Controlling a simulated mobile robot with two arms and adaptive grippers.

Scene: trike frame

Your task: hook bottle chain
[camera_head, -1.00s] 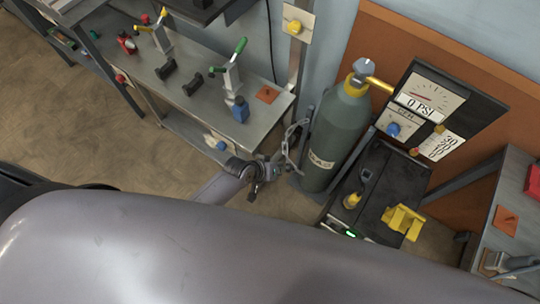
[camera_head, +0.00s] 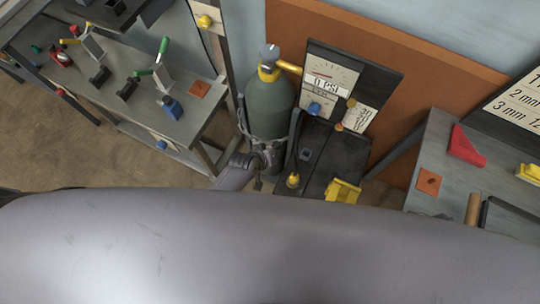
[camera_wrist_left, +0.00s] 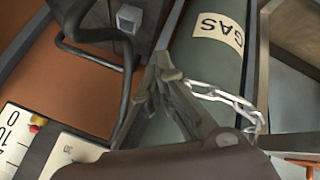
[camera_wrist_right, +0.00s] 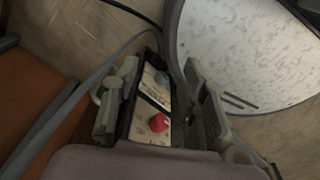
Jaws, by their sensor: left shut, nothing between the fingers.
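The grey-green gas bottle (camera_head: 268,106) stands upright on the dark cart. Its GAS label (camera_wrist_left: 219,34) shows in the left wrist view. The pale chain (camera_head: 246,128) hangs at the bottle's left side and runs toward its front; the left wrist view shows its links (camera_wrist_left: 226,97) beside the bottle. My left gripper (camera_head: 262,160) is at the bottle's lower front. In the left wrist view its fingertips (camera_wrist_left: 163,84) are together, close to the chain's end; whether they touch it I cannot tell. The hook is not clear. My right gripper (camera_wrist_right: 160,95) is open and empty.
A gauge panel (camera_head: 330,78) stands right of the bottle. A yellow block (camera_head: 343,191) lies on the cart's front. A workbench with clamps (camera_head: 133,110) is at left, another bench (camera_head: 440,150) at right. My large grey arm covers the foreground.

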